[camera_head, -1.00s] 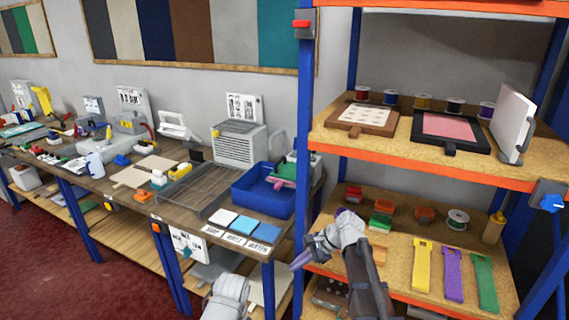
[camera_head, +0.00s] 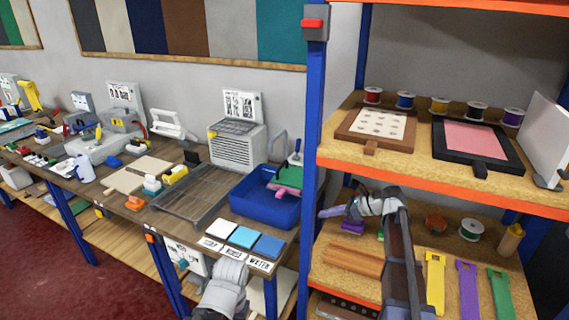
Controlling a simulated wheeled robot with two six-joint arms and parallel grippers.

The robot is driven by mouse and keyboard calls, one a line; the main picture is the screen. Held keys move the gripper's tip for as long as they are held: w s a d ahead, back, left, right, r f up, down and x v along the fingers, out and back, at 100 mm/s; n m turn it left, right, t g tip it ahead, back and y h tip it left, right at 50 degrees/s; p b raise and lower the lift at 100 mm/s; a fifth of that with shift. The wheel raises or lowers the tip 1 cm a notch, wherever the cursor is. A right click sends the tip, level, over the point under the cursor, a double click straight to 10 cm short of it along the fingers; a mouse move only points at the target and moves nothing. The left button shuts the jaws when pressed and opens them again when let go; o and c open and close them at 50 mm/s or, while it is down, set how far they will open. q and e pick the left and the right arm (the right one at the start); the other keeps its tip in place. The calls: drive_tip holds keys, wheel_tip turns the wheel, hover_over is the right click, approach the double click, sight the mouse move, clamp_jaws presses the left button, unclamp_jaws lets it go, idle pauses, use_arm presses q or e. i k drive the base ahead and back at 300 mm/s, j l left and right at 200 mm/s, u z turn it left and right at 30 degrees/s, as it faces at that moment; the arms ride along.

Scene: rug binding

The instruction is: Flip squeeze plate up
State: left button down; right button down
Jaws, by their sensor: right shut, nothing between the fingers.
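I cannot tell for sure which thing is the squeeze plate. On the upper shelf lie a brown framed plate (camera_head: 362,143) with a dotted light face and a black framed plate (camera_head: 510,159) with a pink face, each with a short front handle. A white panel (camera_head: 546,135) stands upright and tilted at the right end. My right gripper (camera_head: 328,212) is shut and empty, pointing left at the lower shelf's opening, below the brown framed plate. My left arm shows only its pale wrist at the bottom; its fingers are not visible.
Thread spools (camera_head: 440,106) line the upper shelf's back. The orange shelf edge (camera_head: 430,178) and blue post (camera_head: 312,130) are close to my right arm. Yellow, purple and green strips (camera_head: 468,290) lie on the lower shelf. A blue bin (camera_head: 262,210) stands on the workbench left.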

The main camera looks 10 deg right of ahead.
sight(286, 175)
drive_tip(key=i, duration=1.05)
